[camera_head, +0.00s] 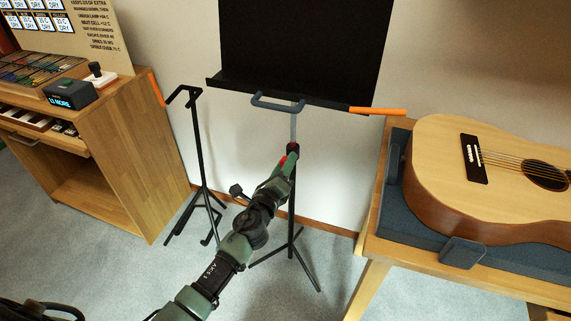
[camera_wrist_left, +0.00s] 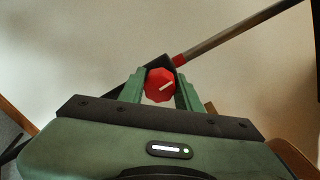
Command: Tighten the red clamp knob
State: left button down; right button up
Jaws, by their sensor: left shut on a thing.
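The red clamp knob (camera_wrist_left: 160,86) is a faceted red disc with a white line, between the two green fingers of my left gripper in the left wrist view. My left gripper (camera_head: 286,164) is shut on it, at the upright of a black music stand. In the head view the fingers mostly hide the knob. A red collar (camera_wrist_left: 179,61) shows on the grey pole just beyond the knob; in the head view it is small and dark red (camera_head: 292,148). My right gripper is not in view.
The black stand desk (camera_head: 300,50) is above my gripper, with a grey-blue handle at its lower edge. A second black stand (camera_head: 202,150) is to the left. A guitar (camera_head: 440,190) lies on a wooden bench at right; a wooden cabinet (camera_head: 125,150) is at left.

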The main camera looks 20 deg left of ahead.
pick_arm(q)
jog(key=shift+f+m, duration=0.1)
jog(key=shift+m, duration=0.3)
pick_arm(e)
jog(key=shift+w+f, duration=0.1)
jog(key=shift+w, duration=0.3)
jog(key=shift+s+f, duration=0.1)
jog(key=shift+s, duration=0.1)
pick_arm(q)
jog(key=c, duration=1.2)
grip_release()
jog(key=shift+c, duration=0.2)
jog(key=shift+o, duration=1.2)
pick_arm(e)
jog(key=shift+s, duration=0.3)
